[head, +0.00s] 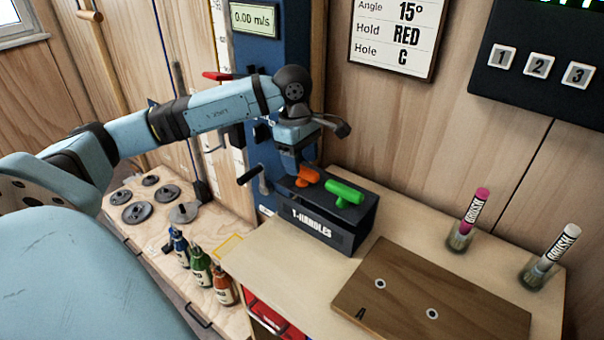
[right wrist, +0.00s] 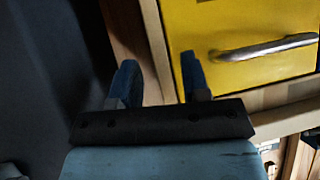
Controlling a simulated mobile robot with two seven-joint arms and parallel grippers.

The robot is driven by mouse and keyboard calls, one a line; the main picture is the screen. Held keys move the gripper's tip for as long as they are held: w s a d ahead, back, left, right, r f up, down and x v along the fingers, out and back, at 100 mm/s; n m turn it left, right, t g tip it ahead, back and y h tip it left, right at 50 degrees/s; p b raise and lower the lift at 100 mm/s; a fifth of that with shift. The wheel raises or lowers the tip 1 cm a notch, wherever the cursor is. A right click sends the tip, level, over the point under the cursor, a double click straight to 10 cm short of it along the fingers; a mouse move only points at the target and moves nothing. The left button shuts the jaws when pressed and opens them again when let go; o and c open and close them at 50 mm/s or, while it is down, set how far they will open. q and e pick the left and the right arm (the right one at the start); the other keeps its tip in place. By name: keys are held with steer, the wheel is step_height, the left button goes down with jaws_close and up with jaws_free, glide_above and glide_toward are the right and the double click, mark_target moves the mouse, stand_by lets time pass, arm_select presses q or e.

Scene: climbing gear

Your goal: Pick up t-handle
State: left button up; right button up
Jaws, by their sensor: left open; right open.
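A black box labelled "T-HANDLES" (head: 322,228) stands on the wooden bench in the head view. An orange t-handle (head: 307,176) and a green t-handle (head: 344,193) sit on its top, orange to the left and green to the right. My left gripper (head: 300,172) is open and points down over the orange t-handle, partly hiding it. I cannot tell whether the fingers touch it. My right gripper (right wrist: 160,75) is open and empty in the right wrist view, in front of a yellow drawer front (right wrist: 245,45). No t-handle shows there.
A wooden board (head: 405,300) with ringed holes lies on the bench right of the box. Two brush pens stand in glass holders, one pink (head: 474,210) and one white (head: 560,245). Several bottles (head: 200,268) and dark discs (head: 137,212) are at the left. A silver drawer handle (right wrist: 262,47) faces my right gripper.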

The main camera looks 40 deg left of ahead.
arm_select(q)
steer(key=shift+d+f, duration=0.1)
steer(key=shift+f, duration=0.9)
steer(key=shift+f+b, duration=0.25)
steer(key=shift+b, duration=0.1)
steer(key=shift+c, duration=0.2)
jaws_close()
